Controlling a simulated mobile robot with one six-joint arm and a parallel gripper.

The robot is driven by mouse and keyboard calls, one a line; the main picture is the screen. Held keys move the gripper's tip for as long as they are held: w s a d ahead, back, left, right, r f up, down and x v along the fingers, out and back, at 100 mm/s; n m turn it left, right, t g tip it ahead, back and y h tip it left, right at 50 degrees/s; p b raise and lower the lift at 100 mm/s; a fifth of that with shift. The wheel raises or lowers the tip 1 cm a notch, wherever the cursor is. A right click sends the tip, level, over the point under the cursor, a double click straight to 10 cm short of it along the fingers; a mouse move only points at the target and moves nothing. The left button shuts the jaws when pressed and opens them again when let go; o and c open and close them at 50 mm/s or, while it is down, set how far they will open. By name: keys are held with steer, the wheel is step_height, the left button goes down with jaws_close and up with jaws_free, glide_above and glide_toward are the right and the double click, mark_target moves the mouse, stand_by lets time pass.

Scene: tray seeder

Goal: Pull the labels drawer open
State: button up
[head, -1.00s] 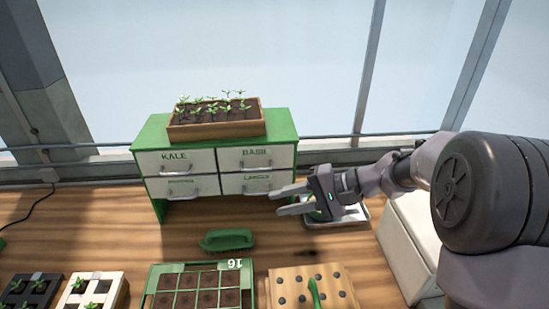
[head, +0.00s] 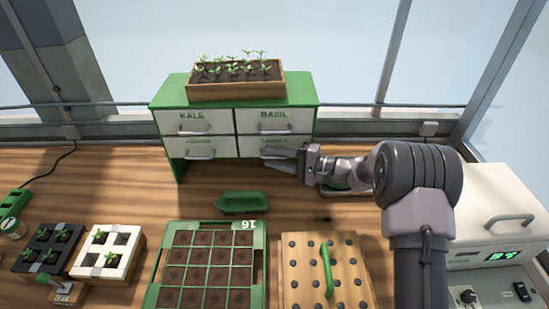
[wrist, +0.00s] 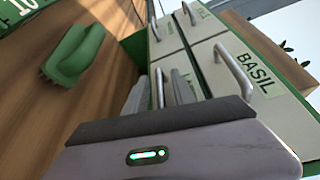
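The labels drawer (head: 249,148) is the lower right drawer of a green cabinet (head: 238,88) with white fronts. It looks closed, and its lettering is mostly hidden by my gripper. My gripper (head: 281,160) is in front of it, reaching in from the right. In the wrist view its two grey fingers (wrist: 160,92) are apart. The upright grey bar of the labels drawer handle (wrist: 159,88) shows between them, with small gaps on both sides. The drawer front (wrist: 174,62) is just beyond the fingertips.
The basil drawer handle (wrist: 233,76) is close beside my fingers. A planter of seedlings (head: 236,91) stands on the cabinet. A green brush (head: 245,202), a seed tray (head: 259,265) and a holed wooden board (head: 348,268) lie in front. A white device (head: 490,190) stands at right.

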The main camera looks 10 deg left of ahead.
jaws_close()
stand_by(1.3)
